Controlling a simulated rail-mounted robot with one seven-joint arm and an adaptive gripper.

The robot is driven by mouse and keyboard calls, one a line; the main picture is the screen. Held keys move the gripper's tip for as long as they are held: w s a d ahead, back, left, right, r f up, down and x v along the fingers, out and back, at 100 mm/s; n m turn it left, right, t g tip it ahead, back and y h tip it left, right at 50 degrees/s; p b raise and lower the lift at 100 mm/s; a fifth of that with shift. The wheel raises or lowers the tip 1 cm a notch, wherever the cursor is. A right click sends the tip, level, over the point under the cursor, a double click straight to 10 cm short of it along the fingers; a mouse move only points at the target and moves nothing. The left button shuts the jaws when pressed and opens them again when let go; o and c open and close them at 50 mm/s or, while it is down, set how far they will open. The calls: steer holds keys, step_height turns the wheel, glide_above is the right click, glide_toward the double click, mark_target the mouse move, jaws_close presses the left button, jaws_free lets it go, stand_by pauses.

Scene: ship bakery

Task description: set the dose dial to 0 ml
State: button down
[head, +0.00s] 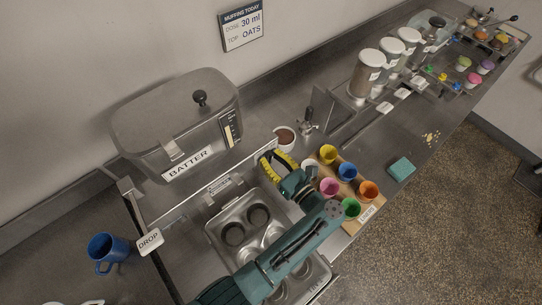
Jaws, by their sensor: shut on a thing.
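My gripper (270,162), with yellow and black parts, is at the front strip below the right end of the batter hopper (165,125). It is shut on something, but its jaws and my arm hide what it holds. I cannot make out the dose dial or its setting; it may be behind my gripper. A wall sign (241,24) reads "MUFFINS TODAY", dose 30 ml, top oats.
A muffin tin (213,228) lies under my arm. Several coloured cups stand on a wooden board (366,213) to the right, close to my arm. A brown-filled cup (285,138) is just beyond my gripper. A blue mug (103,250) stands left of the DROP lever (149,241).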

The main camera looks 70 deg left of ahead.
steer(key=n, duration=0.4)
steer(key=shift+n, duration=0.3)
steer(key=n+b, duration=0.1)
steer(key=n, duration=0.4)
steer(key=shift+n+b, duration=0.3)
steer(key=shift+b, duration=0.05)
steer(key=n+b, duration=0.2)
steer(key=n, duration=0.3)
steer(key=shift+f+b, duration=0.1)
steer(key=shift+b, duration=0.25)
steer(key=shift+n+b, duration=1.1)
steer(key=shift+n, duration=0.9)
steer(key=c, duration=0.7)
jaws_free()
steer(key=shift+o, duration=0.2)
